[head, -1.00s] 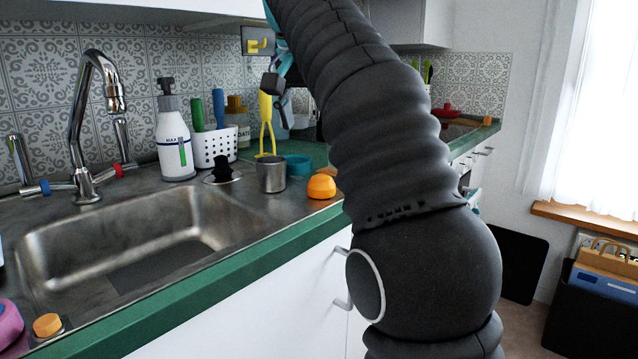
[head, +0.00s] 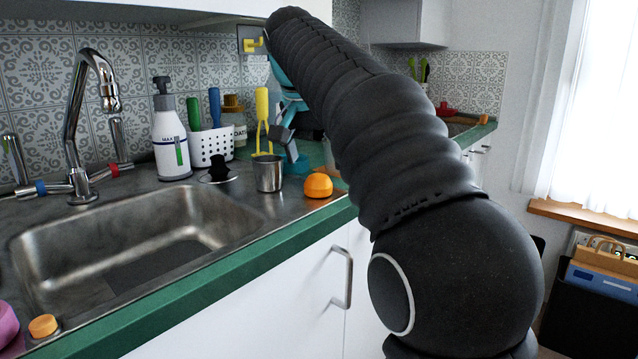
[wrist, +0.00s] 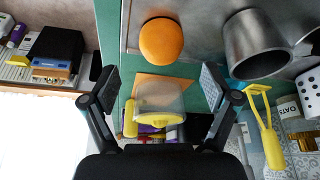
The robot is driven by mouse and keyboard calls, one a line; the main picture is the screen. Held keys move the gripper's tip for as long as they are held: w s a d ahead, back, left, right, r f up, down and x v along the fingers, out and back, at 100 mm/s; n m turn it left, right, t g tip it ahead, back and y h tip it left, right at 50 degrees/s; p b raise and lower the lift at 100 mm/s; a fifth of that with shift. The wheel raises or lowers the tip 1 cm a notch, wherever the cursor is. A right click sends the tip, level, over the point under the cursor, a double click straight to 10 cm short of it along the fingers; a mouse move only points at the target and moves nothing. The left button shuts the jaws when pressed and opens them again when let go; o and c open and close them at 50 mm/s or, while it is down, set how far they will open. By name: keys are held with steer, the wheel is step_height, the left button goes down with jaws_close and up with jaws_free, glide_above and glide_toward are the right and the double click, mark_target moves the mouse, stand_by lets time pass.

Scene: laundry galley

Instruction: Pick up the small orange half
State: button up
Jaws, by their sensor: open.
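An orange dome-shaped half (head: 318,186) sits on the steel counter just right of a metal cup (head: 268,173). In the wrist view the orange half (wrist: 161,40) lies beyond my fingertips, near the upper middle, apart from them. My gripper (wrist: 158,86) is open, one finger on each side of the picture, with nothing held between them. In the head view my gripper (head: 287,143) is partly hidden by my arm, above and behind the cup and the orange half. A smaller orange piece (head: 45,325) lies at the sink's near left corner.
The metal cup (wrist: 255,45) stands close beside the orange half. A yellow utensil (wrist: 267,125), a white perforated holder (head: 211,146) and a soap bottle (head: 171,138) stand along the back. A clear container with yellow parts (wrist: 158,105) shows between my fingers, farther off.

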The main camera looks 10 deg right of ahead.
mark_target(316, 175)
steer(key=x, duration=0.4)
steer(key=shift+s+a+f+b, duration=0.25)
steer(key=shift+a+b, duration=0.1)
steer(key=shift+b, duration=0.05)
steer(key=shift+w+d+f, duration=0.15)
steer(key=shift+w+f, duration=0.05)
steer(key=shift+f, duration=0.3)
steer(key=c, duration=1.2)
